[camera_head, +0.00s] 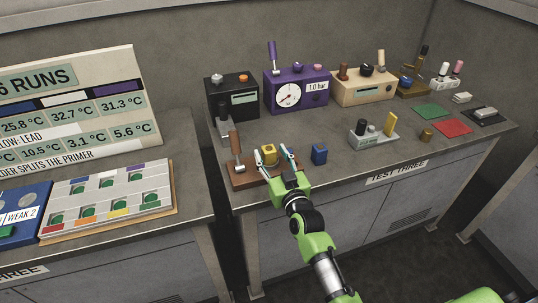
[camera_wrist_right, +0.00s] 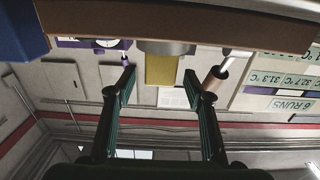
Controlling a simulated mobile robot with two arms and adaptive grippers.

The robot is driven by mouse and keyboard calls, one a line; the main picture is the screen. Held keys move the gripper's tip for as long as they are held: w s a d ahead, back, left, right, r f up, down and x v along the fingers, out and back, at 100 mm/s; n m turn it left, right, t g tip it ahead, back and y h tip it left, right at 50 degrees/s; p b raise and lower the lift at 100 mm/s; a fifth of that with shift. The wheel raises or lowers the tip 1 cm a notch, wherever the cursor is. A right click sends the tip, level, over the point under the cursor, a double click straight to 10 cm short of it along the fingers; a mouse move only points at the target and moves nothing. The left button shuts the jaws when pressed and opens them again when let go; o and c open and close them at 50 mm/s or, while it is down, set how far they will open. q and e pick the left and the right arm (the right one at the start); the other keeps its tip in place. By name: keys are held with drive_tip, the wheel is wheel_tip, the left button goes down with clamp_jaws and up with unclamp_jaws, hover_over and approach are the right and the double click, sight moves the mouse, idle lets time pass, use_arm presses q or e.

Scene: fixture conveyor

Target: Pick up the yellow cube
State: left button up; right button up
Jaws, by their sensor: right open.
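The yellow cube (camera_head: 269,153) sits on the brown fixture (camera_head: 241,178) at the front left of the right-hand bench. My right gripper (camera_head: 274,158) reaches in from the front, with one finger toward each side of the cube. In the right wrist view, the yellow cube (camera_wrist_right: 161,69) shows beyond and between the open fingertips (camera_wrist_right: 160,76), with a visible gap to each finger. The gripper holds nothing. My left gripper is not in view.
A lever with a brown handle (camera_head: 235,143) stands left of the cube on the fixture. A blue cube (camera_head: 319,154) lies just right of my gripper. A grey fixture with a yellow block (camera_head: 389,123) stands farther right. Black, purple (camera_head: 296,91) and beige boxes line the back.

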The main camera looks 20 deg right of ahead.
drive_tip(key=shift+w, duration=1.3)
drive_tip(key=c, duration=1.2)
